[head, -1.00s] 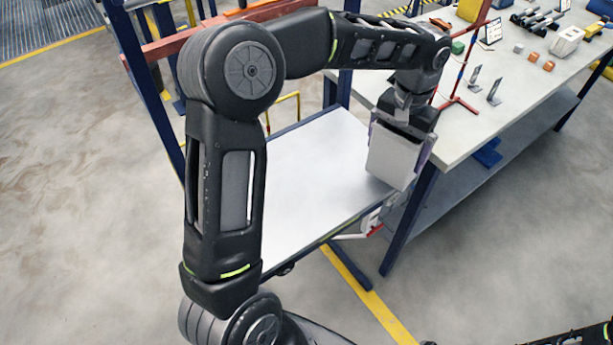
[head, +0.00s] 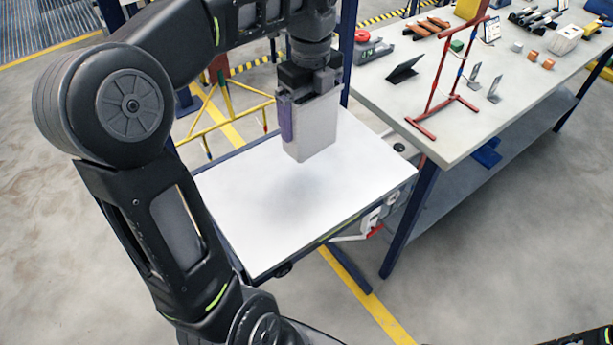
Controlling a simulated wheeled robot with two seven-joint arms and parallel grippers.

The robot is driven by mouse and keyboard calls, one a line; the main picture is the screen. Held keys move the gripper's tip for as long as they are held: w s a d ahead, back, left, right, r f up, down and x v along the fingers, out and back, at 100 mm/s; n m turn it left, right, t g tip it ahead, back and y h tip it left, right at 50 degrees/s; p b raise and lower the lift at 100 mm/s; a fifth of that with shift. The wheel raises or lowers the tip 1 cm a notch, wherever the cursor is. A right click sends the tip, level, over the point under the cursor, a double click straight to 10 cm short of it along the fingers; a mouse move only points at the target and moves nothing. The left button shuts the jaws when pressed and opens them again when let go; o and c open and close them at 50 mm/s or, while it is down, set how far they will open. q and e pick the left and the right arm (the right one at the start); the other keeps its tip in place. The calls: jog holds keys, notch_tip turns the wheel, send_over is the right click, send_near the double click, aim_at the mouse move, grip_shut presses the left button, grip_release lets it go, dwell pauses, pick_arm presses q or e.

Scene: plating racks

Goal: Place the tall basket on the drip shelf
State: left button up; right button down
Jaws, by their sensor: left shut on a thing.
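The tall basket (head: 313,130) is a light grey, upright, box-like container in the head view. My left gripper (head: 308,88) is shut on its upper part, with a purple finger pad showing on its left side. The basket hangs above the white shelf (head: 240,205), which I take for the drip shelf, over its back right part. A soft shadow lies on the shelf below it, and the basket appears to be clear of the surface. My right gripper is not clearly in view; only a dark bit of arm shows at the bottom right.
A grey workbench (head: 480,120) stands to the right, with a red rack frame (head: 445,85), small plates, orange blocks and tools. A yellow frame (head: 225,115) stands behind the shelf. The rest of the shelf top is bare.

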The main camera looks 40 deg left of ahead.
pick_arm(q)
jog(key=shift+s+a+r+m, duration=0.2)
jog(key=shift+s+m, duration=0.1)
jog(key=shift+m, duration=0.1)
jog(key=shift+f, duration=0.15)
notch_tip(320, 180, down, 2)
jog(key=shift+f+b, duration=0.1)
jog(key=shift+b, duration=0.7)
notch_tip(320, 180, down, 4)
jog(key=shift+r, duration=0.25)
jog(key=shift+f, duration=0.2)
jog(key=shift+f, duration=1.85)
jog(key=shift+f, duration=0.1)
